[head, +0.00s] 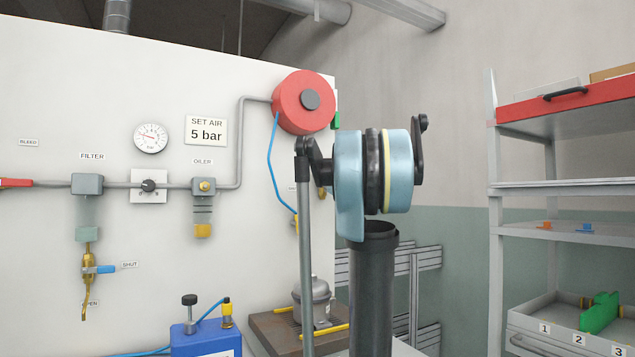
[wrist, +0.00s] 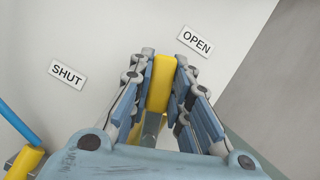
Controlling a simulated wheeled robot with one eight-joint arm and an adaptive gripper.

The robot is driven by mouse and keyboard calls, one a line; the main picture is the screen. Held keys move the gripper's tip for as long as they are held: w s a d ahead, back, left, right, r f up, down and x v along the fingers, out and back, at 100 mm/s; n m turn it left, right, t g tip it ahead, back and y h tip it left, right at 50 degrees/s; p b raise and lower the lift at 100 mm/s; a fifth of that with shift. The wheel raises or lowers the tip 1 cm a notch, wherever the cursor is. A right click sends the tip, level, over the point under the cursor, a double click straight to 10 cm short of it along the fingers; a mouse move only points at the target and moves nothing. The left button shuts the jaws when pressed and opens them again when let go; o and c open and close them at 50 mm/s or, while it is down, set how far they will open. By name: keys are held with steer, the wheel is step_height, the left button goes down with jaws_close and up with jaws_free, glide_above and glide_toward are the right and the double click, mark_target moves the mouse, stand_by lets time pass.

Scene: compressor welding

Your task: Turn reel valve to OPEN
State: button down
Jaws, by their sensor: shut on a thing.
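The reel valve's yellow lever (wrist: 160,88) stands between the two fingers of my gripper (wrist: 165,62) in the wrist view, with its end pointing up and slightly right. My gripper is shut on it. The SHUT label (wrist: 67,75) is on the panel to the left of the lever. The OPEN label (wrist: 195,41) is to the right, close to the right fingertip. The lever's tip lies between the two labels, nearer OPEN. The valve's lower part is mostly hidden by my gripper. In the head view my arm hides the gripper and lever.
The red hose reel (head: 303,102) is on the panel, with a blue hose (head: 272,165) hanging beside my arm. A yellow fitting (wrist: 24,163) is at the wrist view's lower left. Shelves (head: 560,188) are at right.

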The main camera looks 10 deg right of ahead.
steer(key=shift+w+d+m+t+h, duration=0.1)
steer(key=shift+d+m+t+h, duration=0.3)
steer(key=shift+m, duration=0.5)
steer(key=shift+w+d+m+t+h, duration=0.1)
steer(key=shift+d+m+h, duration=0.1)
steer(key=shift+m+h, duration=0.55)
steer(key=shift+w+d+m+t+h, duration=0.1)
steer(key=shift+d+m+t+h, duration=0.15)
steer(key=shift+m, duration=0.8)
steer(key=shift+d, duration=0.1)
steer(key=c, duration=1.5)
jaws_free()
steer(key=shift+r, duration=0.1)
steer(key=v, duration=1.2)
